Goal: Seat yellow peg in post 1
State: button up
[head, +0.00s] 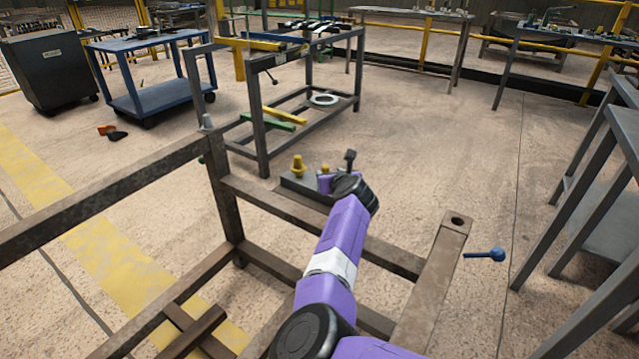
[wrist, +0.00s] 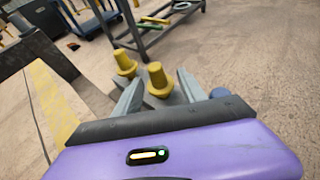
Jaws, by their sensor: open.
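Two yellow pegs show in the wrist view: one (wrist: 158,79) stands between the fingers of my gripper (wrist: 160,76), the other (wrist: 124,63) stands just outside the left finger. The fingers are apart, with a gap visible around the nearer peg. In the head view one yellow peg (head: 298,167) stands upright on a dark grey block (head: 297,184), left of my gripper (head: 336,183). A post top with an open round hole (head: 457,220) is at the right of the brown frame. I see no number on it.
A steel rack (head: 263,130) stands beyond the block, a blue cart (head: 150,95) at the back left. Benches (head: 590,215) line the right.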

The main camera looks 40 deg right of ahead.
aim_at(323, 168)
jog(key=b+x, duration=0.4)
jog(key=x, duration=0.2)
jog(key=shift+w+f, duration=0.1)
jog(key=shift+w, duration=0.35)
jog(key=shift+w+d, duration=0.1)
jog(key=shift+w, duration=0.3)
grip_shut()
dwell(0.8)
